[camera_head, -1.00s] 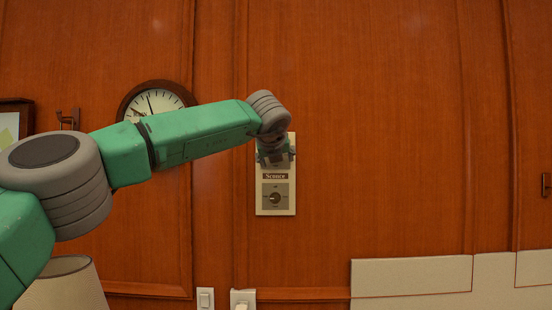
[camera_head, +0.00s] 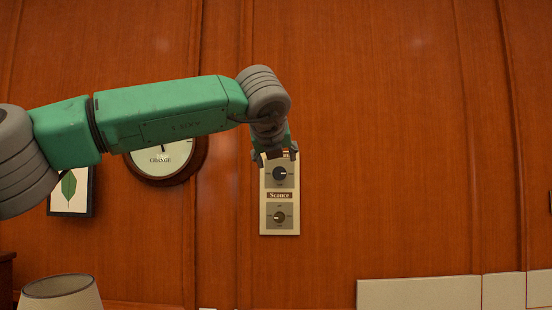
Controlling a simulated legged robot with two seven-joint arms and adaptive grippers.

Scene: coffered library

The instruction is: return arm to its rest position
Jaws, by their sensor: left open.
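My left arm, green with grey joints, comes in from the left and reaches to the middle of the head view. My left gripper (camera_head: 276,156) is at its end, pointing down, with its fingers apart and nothing seen between them. It is in front of the top edge of a pale wall panel (camera_head: 266,226) and hides that edge. Whether it touches the panel I cannot tell. The panel has an upper dark knob (camera_head: 280,174), a "Sconce" label (camera_head: 279,195) and a lower brownish knob (camera_head: 279,217). My right gripper is not in view.
A round wall clock (camera_head: 166,178) is partly hidden behind my arm. A framed leaf picture (camera_head: 70,191) hangs at left. A lampshade (camera_head: 60,293) stands at bottom left, and a pale padded back (camera_head: 420,293) is at bottom right. The wood wall right of the panel is bare.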

